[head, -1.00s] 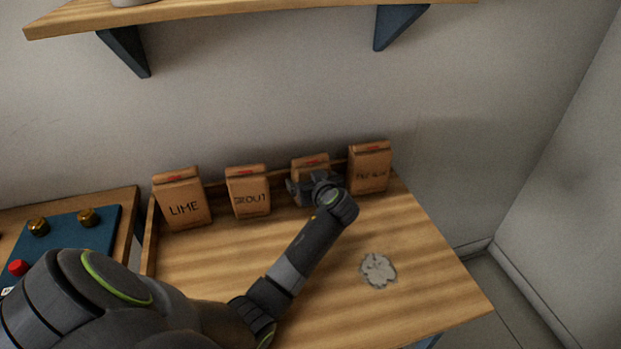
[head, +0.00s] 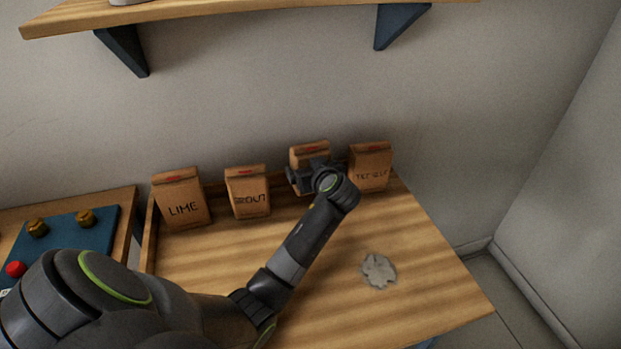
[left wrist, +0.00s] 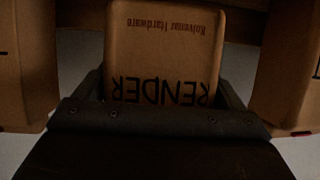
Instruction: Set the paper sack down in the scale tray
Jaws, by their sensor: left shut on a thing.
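Several brown paper sacks stand in a row at the back of the wooden bench. My left gripper (head: 315,176) is shut on the third sack from the left (head: 310,153), which is partly hidden behind it. In the left wrist view this sack (left wrist: 163,50) sits between the fingers and reads "RENDER" upside down. The sack marked "LIME" (head: 182,200), the sack marked "GROUT" (head: 248,192) and a sack at the right (head: 371,168) with a hard-to-read label stand beside it. No scale tray shows. My right gripper is not in view.
The wooden bench (head: 220,260) has clear room in front of the sacks, with a grey patch (head: 378,271) on it. A blue panel with brass knobs (head: 70,240) is at the left. A wooden shelf (head: 250,12) hangs above.

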